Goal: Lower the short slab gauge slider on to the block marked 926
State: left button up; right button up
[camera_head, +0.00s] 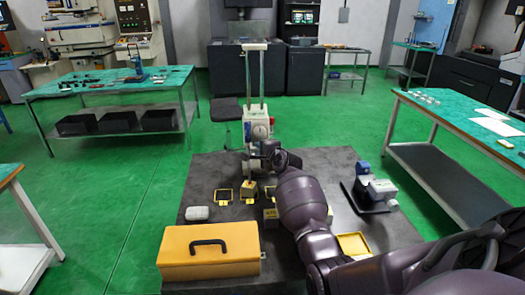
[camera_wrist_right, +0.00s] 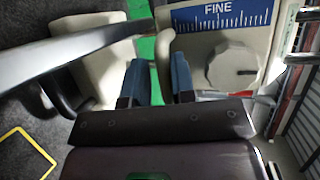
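A tall gauge with two pale uprights (camera_head: 253,75) stands at the back of the dark table. Its pale slider head (camera_head: 257,125) carries a red dot; the right wrist view shows a blue FINE scale (camera_wrist_right: 221,18) and a round knob (camera_wrist_right: 232,62). My right gripper (camera_head: 265,160) is at the gauge's front, low on it. In the wrist view its blue-padded fingers (camera_wrist_right: 156,82) are apart, with a beige curved lever (camera_wrist_right: 164,58) between them, nearer the right finger. Small blocks, including a yellowish one (camera_head: 249,188) and a grey one (camera_head: 270,217), stand before the gauge; their markings are unreadable. My left gripper is out of view.
Yellow-edged trays (camera_head: 224,197) lie near the blocks. A dark stand with grey and blue parts (camera_head: 370,195) is at right. My right arm covers the table's middle.

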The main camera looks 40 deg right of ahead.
jog(key=shift+s+f, duration=0.1)
jog(key=v, duration=1)
jog(key=shift+s+p, duration=0.3)
jog(key=shift+p, duration=0.05)
jog(key=shift+a, duration=0.1)
